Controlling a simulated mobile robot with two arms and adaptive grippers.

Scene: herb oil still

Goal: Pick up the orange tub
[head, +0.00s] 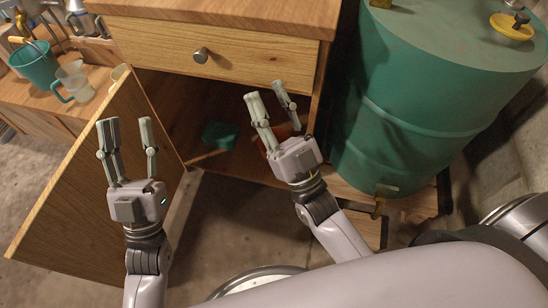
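An orange tub (284,131) stands inside the open lower part of the wooden cabinet. Most of it is hidden behind my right gripper, with only bits of orange showing. My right gripper (270,100) is at the cabinet opening, in front of and over the tub in this view. Its fingers are spread apart and nothing shows between them. I cannot tell whether it touches the tub. My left gripper (128,128) is open and empty in front of the open cabinet door (85,195), well left of the tub.
A green block-like item (219,135) lies in the cabinet. A closed drawer (240,58) is above the opening. A large green drum (425,100) stands close on the right. A teal bucket (35,66) and a clear jug (74,82) stand on the left bench.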

